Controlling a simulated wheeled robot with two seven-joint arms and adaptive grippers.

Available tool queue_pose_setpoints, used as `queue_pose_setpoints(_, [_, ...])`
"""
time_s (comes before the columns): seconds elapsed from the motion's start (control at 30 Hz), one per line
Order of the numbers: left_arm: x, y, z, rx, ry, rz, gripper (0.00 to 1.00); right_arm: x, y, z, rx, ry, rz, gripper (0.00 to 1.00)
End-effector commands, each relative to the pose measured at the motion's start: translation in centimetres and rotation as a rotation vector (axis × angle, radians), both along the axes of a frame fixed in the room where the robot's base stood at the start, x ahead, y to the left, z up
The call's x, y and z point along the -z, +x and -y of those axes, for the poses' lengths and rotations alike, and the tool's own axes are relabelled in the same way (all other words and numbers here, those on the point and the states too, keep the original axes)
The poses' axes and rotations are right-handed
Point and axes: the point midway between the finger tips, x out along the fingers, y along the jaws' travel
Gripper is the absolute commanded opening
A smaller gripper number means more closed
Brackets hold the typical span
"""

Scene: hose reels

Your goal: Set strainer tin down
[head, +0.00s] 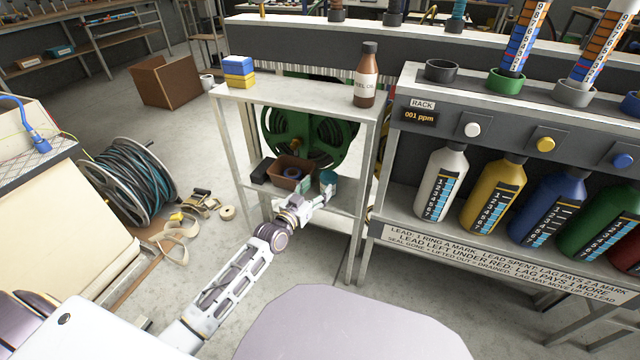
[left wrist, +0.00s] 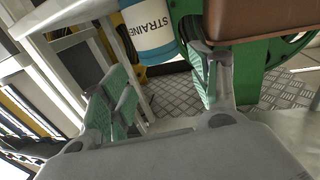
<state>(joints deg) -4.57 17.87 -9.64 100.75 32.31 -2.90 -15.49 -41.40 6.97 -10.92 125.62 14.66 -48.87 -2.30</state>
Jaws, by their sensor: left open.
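The strainer tin (head: 328,178), teal with a white label, is at the right of the small stand's lower shelf, beside a brown bin. In the left wrist view the tin (left wrist: 150,32) shows at the top, its label partly readable, and its upper part is cut off by the frame. My left gripper (head: 322,194) is at the shelf's front edge, just in front of the tin. In the left wrist view its fingers (left wrist: 165,88) are spread with nothing between the tips. I cannot tell whether the tin touches the shelf. My right gripper is not in view.
The brown bin (head: 289,173) stands left of the tin, with a green reel (head: 305,130) behind. A brown bottle (head: 367,78) and blue and yellow blocks (head: 239,70) are on the stand's top. A rack of coloured bottles (head: 505,195) is at right. A hose reel (head: 130,180) stands at left.

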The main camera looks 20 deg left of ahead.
Motion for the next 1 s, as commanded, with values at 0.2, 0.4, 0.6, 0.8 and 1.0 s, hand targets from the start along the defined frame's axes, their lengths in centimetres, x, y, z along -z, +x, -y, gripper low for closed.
queue_pose_setpoints(0.2, [0.0, -2.0, -0.5, 0.000, 0.002, -0.003, 0.62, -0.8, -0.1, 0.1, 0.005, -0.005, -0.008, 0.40])
queue_pose_setpoints(0.4, [0.0, -3.3, -0.8, 0.000, 0.000, -0.001, 0.62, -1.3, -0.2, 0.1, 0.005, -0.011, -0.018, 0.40])
queue_pose_setpoints(0.6, [0.0, -3.8, -0.9, 0.001, 0.000, -0.001, 0.62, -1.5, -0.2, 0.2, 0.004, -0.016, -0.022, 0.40])
queue_pose_setpoints(0.8, [0.0, -3.9, -0.9, 0.001, 0.000, -0.001, 0.62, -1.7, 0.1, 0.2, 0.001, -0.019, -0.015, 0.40])
queue_pose_setpoints(1.0, [0.0, -3.9, -0.9, 0.001, 0.000, -0.001, 0.62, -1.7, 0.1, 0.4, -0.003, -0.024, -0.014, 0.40])
